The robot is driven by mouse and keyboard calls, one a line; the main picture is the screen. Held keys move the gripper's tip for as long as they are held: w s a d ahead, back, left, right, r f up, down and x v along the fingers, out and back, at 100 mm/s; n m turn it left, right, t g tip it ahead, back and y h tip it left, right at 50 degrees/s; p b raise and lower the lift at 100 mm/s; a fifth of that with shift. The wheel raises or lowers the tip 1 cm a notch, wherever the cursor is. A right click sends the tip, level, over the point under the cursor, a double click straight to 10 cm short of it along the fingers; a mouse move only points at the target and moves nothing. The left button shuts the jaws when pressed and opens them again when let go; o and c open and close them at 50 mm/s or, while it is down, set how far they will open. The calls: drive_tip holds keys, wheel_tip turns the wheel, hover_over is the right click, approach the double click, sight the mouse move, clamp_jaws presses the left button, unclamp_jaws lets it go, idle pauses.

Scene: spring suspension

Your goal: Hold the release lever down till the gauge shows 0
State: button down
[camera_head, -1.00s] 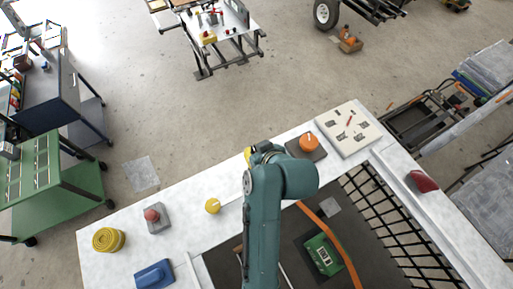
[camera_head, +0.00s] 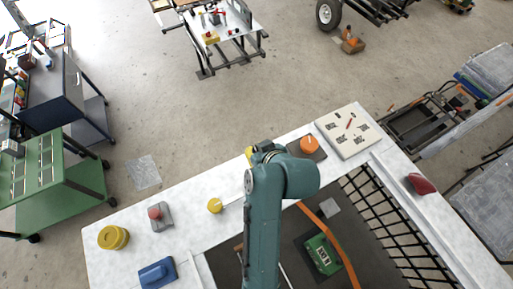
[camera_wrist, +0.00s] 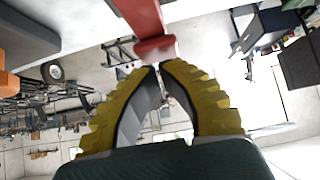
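A red bar (camera_wrist: 148,22), which looks like the release lever, comes down from the top of the wrist view. Its wider red end lies right at my fingertips; whether they touch it I cannot tell. My gripper (camera_wrist: 158,66) has yellow ribbed fingers with their tips together, and nothing shows held between them. In the head view my teal arm hides the lever and most of my gripper; only a bit of yellow (camera_head: 249,152) shows beside the arm. I cannot make out a gauge reading in either view.
The white bench holds an orange knob (camera_head: 310,144), a pale board with dark and red marks (camera_head: 349,130), a yellow knob (camera_head: 214,205), a red button (camera_head: 155,212), a yellow round piece (camera_head: 113,237), a blue block (camera_head: 157,272) and a red handle (camera_head: 421,184). A green box (camera_head: 322,254) sits in the recess.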

drive_tip(key=r+p, duration=0.4)
drive_tip(key=r, duration=0.1)
drive_tip(key=shift+s+d, duration=0.15)
drive_tip(key=shift+s, duration=0.05)
drive_tip(key=b+v, duration=0.2)
drive_tip(key=v, duration=0.7)
drive_tip(key=shift+s, duration=0.15)
drive_tip(key=shift+f, duration=0.15)
drive_tip(key=w+a+r+m+t+h+p, duration=0.1)
drive_tip(key=w+r+t, duration=0.15)
drive_tip(key=r, duration=0.55)
drive_tip(key=w+r+t+p, duration=0.1)
drive_tip(key=r+t, duration=0.3)
drive_tip(key=r, duration=0.4)
drive_tip(key=s+d+r+m+t+h, duration=0.2)
drive_tip(key=s+r+t, duration=0.1)
drive_tip(key=r, duration=0.4)
drive_tip(key=s+d+r+m+t+h, duration=0.2)
drive_tip(key=s+r+m+t, duration=0.1)
drive_tip(key=r, duration=0.5)
drive_tip(key=shift+s+d+r+t, duration=0.25)
drive_tip(key=shift+s+t, duration=0.35)
drive_tip(key=shift+t, duration=0.25)
